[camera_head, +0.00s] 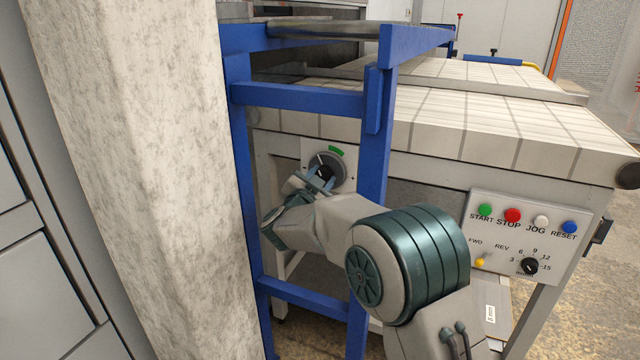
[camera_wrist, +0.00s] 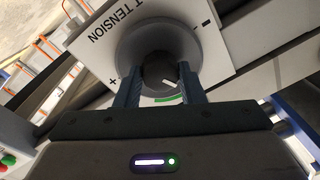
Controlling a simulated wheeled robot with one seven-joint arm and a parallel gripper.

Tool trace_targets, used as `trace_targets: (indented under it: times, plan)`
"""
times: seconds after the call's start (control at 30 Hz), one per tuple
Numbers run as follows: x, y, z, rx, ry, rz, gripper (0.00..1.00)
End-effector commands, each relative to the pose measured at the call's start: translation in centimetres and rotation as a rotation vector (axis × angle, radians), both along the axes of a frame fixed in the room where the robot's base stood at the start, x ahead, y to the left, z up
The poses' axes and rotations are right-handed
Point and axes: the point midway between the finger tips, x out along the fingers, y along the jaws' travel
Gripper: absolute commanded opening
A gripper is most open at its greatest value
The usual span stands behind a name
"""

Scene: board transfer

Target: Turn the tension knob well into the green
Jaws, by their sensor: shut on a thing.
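The tension knob (camera_head: 326,168) is a dark round knob on a grey dial, mounted on a pale plate behind the blue frame. In the head view its white pointer mark points up and slightly left, to the left of the green arc (camera_head: 336,151). In the wrist view the knob (camera_wrist: 160,68) sits between the two fingers, with its white mark near the green arc (camera_wrist: 168,100). My gripper (camera_head: 322,175) is shut on the knob, one finger on each side. The fingers hide part of the dial. The plate reads TENSION, with plus and minus marks.
Blue frame posts (camera_head: 375,150) and a lower rail (camera_head: 305,297) stand around my arm. A pale pillar (camera_head: 140,180) is close on the left. A control panel (camera_head: 525,232) with coloured buttons is at the right, below the tiled conveyor (camera_head: 480,125).

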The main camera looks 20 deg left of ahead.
Motion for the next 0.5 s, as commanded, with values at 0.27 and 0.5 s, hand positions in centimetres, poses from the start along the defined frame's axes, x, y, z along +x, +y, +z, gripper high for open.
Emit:
trace_targets:
  times: [0.27, 0.5]
  plan:
    - [-0.02, 0.08, -0.36, 0.265, -0.021, 0.001, 0.13]
    - [-0.03, 0.15, -0.38, 0.481, -0.038, 0.002, 0.13]
